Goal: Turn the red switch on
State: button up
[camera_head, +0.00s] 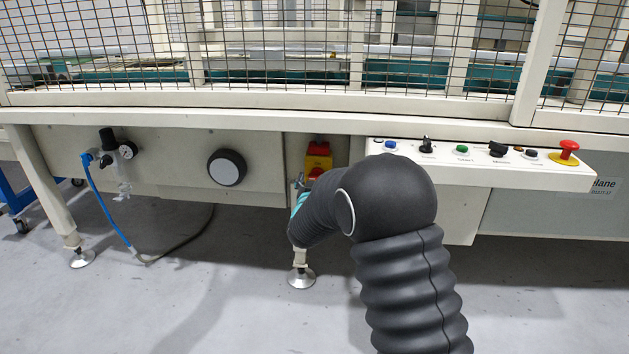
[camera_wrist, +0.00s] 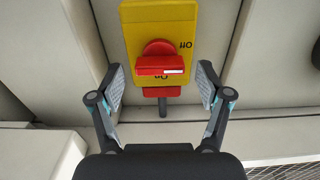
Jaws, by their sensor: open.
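The red switch (camera_wrist: 160,60) is a round knob with a bar handle on a yellow plate (camera_wrist: 128,28). In the wrist view the bar lies level, with a white mark at its right end. An upside-down "Off" label is at the upper right, and a partly hidden label is below the bar. In the head view the red switch (camera_head: 316,173) shows partly behind my arm. My gripper (camera_wrist: 160,72) is open and empty, with one finger on each side of the switch and visible gaps. In the head view my gripper (camera_head: 300,198) is mostly hidden.
A pale control panel (camera_head: 470,160) with buttons and a red emergency stop (camera_head: 568,149) juts out to the right. A pressure gauge (camera_head: 127,150) with a blue hose and a round black knob (camera_head: 227,167) are at the left. A machine foot (camera_head: 301,277) stands below the switch.

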jog(key=c, duration=1.2)
jog(key=shift+o, duration=0.2)
jog(key=shift+a, duration=0.1)
